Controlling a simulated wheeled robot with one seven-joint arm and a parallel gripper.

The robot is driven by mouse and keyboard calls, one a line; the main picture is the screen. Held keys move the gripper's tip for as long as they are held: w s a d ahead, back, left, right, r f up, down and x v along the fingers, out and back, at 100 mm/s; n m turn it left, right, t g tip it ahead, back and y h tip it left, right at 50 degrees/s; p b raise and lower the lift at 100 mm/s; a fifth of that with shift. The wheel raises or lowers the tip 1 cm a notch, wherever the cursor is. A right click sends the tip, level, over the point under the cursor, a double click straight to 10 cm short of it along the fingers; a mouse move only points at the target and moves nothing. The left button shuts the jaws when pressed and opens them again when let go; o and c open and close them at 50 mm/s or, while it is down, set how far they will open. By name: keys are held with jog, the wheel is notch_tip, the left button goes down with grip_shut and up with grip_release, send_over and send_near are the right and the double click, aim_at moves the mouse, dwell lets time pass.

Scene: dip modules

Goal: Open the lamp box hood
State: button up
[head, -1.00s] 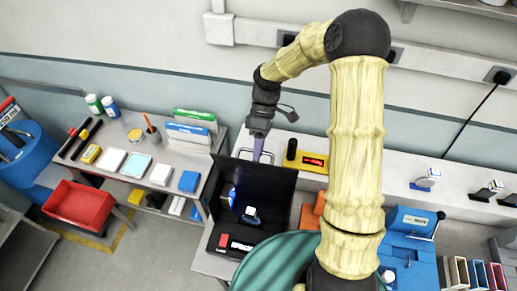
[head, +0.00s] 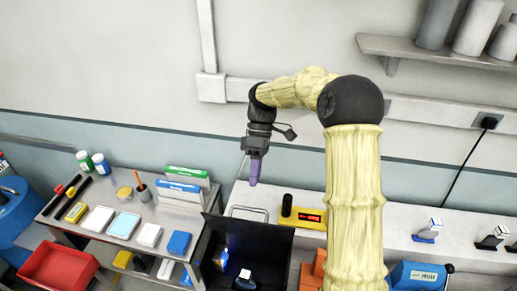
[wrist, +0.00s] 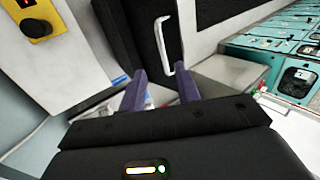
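The lamp box (head: 222,282) is black and stands at the bottom of the head view. Its black hood (head: 272,238) stands raised at the back, and the inside shows with a blue glow. A pale bar handle (head: 250,208) shows behind the hood's top edge. In the wrist view the dark hood (wrist: 140,35) carries a white handle (wrist: 165,45) beyond the fingertips. My gripper (head: 255,182) hangs above the hood and handle, apart from them. Its purple fingers (wrist: 161,85) are spread with nothing between them.
A yellow device with a black knob and red display (head: 305,219) stands right of the hood. A side table with bottles, boxes and a pencil cup (head: 143,192) is at left, with a red bin (head: 60,268). A shelf (head: 435,50) is at upper right.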

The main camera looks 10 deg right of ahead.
jog(key=b+v, duration=0.1)
jog(key=v, duration=0.7)
dwell(0.5)
